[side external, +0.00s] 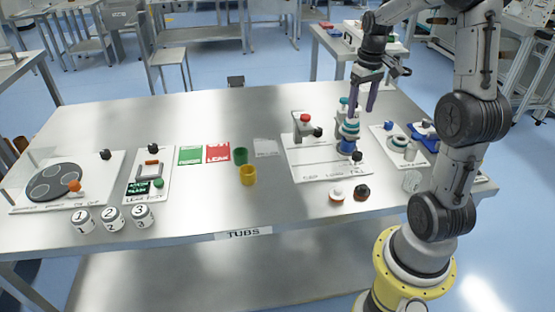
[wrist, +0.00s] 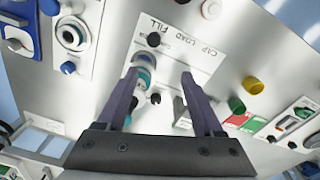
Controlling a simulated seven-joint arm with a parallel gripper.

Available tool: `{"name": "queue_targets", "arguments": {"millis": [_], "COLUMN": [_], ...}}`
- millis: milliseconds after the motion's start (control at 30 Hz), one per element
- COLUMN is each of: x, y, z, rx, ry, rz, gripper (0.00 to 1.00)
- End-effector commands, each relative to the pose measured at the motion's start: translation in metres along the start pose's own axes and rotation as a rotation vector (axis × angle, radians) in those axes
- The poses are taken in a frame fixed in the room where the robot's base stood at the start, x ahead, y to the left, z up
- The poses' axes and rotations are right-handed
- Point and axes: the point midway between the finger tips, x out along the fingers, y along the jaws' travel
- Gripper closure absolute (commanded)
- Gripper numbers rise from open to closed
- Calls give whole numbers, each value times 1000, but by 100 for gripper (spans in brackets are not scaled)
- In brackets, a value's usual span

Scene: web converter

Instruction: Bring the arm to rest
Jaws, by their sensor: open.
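My gripper (side external: 366,96) is open, with its two purple-grey fingers hanging above the right part of the steel table (side external: 270,120). In the wrist view the fingers (wrist: 162,95) are spread wide with nothing held between them. Below and a little left of it stands a column of white, teal and blue parts (side external: 348,128) on a white board (side external: 315,168). In the wrist view this column (wrist: 143,72) shows just beside the left finger, and I cannot tell how far below the fingers it is.
A red-topped grey device (side external: 304,126) stands on the same board. A blue fixture (side external: 424,130) and a ringed part (side external: 399,142) lie right. Green (side external: 240,156) and yellow tubs (side external: 249,175), numbered jars (side external: 112,217) and a dark turntable (side external: 54,182) lie left.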

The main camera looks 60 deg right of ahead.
Motion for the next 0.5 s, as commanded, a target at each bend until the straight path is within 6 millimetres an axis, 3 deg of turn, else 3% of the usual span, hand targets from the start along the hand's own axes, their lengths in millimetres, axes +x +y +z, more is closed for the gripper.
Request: {"name": "queue_targets", "arguments": {"millis": [67, 167, 300, 500], "x": [-28, -59, -90, -109], "y": [-34, -80, -134, -181], "z": [-2, 13, 52, 124], "rx": [-90, -208, -343, -483], "ry": [69, 149, 256, 391], "rz": [15, 23, 14, -36], "gripper": [31, 31, 31, 31]}}
